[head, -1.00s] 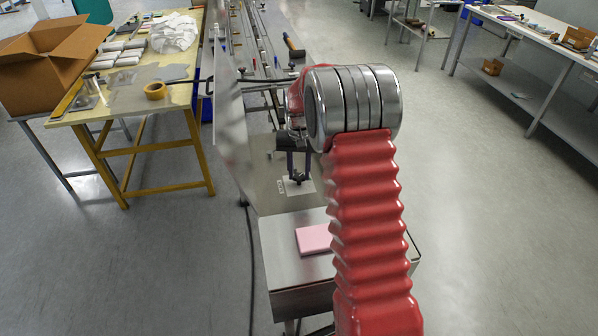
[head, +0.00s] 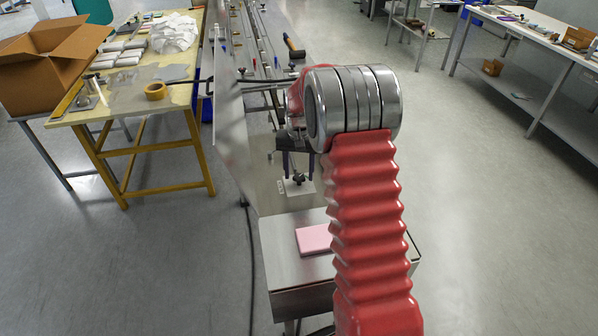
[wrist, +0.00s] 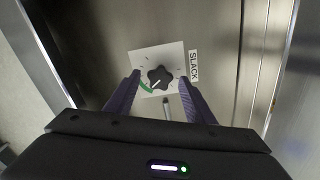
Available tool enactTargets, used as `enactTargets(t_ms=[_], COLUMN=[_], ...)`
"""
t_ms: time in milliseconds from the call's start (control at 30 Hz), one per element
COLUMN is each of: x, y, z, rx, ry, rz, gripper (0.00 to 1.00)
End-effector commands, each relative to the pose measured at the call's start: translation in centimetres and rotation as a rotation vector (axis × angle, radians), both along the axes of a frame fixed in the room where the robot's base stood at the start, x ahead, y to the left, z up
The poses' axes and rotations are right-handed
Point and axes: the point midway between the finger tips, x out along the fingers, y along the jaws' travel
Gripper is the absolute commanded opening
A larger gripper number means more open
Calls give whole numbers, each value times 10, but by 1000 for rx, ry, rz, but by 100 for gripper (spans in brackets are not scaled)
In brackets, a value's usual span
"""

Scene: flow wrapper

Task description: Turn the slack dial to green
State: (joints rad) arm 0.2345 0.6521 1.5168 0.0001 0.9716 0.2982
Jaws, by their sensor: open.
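The slack dial is a black lobed knob (wrist: 160,78) on a white plate (wrist: 174,55) with short tick marks and a green arc (wrist: 147,88) at its lower left. A small pale mark on the knob's lower left side points toward the green arc. A SLACK label (wrist: 194,65) is beside the plate. My gripper (wrist: 160,80) is open, with one purple finger on each side of the knob; I cannot tell whether either touches it. In the head view the knob (head: 298,180) is just below my gripper (head: 298,172).
A grey rod-like part (wrist: 167,108) shows below the plate, between my fingers. A pink block (head: 314,239) lies on the metal surface (head: 285,265) in front. A clear upright panel (head: 229,130) stands left of my gripper. A yellow-legged table (head: 150,150) is further left.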

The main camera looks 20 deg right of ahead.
Motion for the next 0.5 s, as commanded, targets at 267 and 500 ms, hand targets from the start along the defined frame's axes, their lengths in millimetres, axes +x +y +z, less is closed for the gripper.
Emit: enactTargets(t_ms=[267,500], x=[0,1], y=[0,0], z=[9,42], rx=[-1,-1], ry=[-1,-3], rz=[0,0], gripper=[49,49])
